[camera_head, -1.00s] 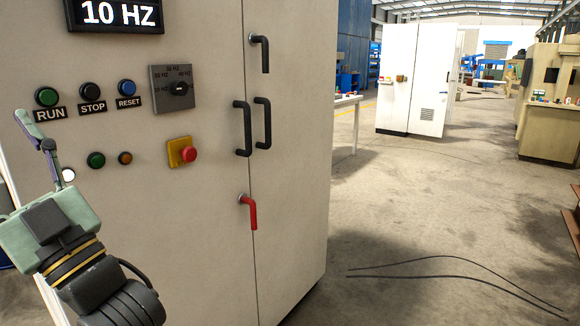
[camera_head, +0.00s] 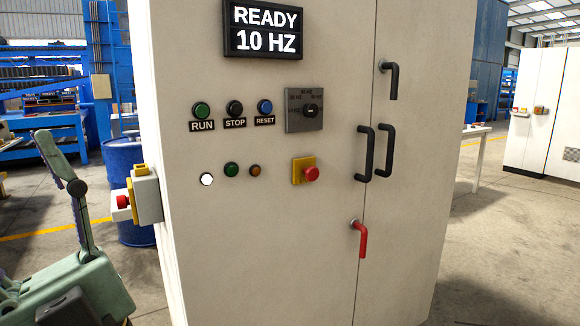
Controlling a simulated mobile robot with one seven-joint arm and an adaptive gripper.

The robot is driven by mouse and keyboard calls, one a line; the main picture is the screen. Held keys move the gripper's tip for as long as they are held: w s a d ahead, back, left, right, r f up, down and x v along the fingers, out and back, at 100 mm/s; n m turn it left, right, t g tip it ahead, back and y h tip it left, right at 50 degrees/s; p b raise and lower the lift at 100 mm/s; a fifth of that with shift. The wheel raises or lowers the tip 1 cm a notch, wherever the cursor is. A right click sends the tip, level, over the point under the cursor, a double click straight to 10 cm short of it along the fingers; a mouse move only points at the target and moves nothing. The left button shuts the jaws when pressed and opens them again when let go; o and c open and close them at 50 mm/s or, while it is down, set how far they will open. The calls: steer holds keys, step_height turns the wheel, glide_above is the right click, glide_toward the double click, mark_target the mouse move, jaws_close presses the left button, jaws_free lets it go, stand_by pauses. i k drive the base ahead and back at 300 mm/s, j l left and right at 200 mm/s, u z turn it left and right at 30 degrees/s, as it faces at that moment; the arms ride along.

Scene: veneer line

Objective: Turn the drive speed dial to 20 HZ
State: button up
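The drive speed dial is a black knob (camera_head: 311,109) on a grey square plate (camera_head: 296,123), on the front of a white cabinet (camera_head: 270,230). Small Hz marks sit around the knob, too small to read surely. The knob's exact pointing is hard to make out. A display (camera_head: 264,29) above reads "READY 10 HZ". My gripper (camera_head: 50,150) is at the lower left, left of the cabinet and well apart from the dial. One green-grey finger with a dark joint points up. The other finger is not clearly seen, so its opening cannot be told.
RUN (camera_head: 202,110), STOP (camera_head: 235,108) and RESET (camera_head: 265,107) buttons are left of the dial. A red emergency button (camera_head: 310,173) on yellow is below it. Black handles (camera_head: 364,153) and a red lever (camera_head: 360,238) stick out to the right. A yellow-grey box (camera_head: 147,194) juts from the left side.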

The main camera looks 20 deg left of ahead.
mark_target(310, 110)
steer(key=i+j+z, duration=0.15)
steer(key=j, duration=0.15)
steer(key=i+j+z, duration=0.1)
steer(key=j, duration=0.25)
steer(key=i+j+z, duration=0.15)
steer(key=j, duration=0.15)
steer(key=j+z, duration=0.15)
steer(key=j, duration=0.2)
